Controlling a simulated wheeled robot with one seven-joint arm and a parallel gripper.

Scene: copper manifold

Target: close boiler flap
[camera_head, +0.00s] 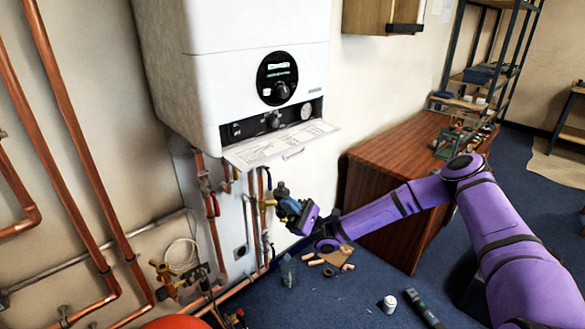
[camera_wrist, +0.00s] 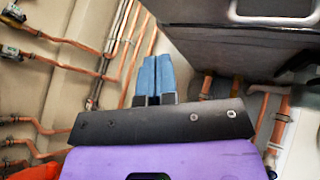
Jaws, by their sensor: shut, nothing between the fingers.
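The white boiler (camera_head: 235,70) hangs on the wall. Its flap (camera_head: 275,146) is folded down below the control panel, roughly level, with a printed diagram on its upper face and a small handle (camera_head: 293,154) at its front edge. My gripper (camera_head: 289,207) is below the flap and apart from it, near the pipes under the boiler. In the wrist view its blue fingers (camera_wrist: 152,76) are together with nothing between them. A dark grey surface (camera_wrist: 230,50) fills the upper right there; I cannot tell whether it is the flap's underside or the boiler's.
Copper pipes (camera_head: 75,130) run along the left wall, and more pipes and valves sit under the boiler. A wooden cabinet (camera_head: 395,180) stands to the right.

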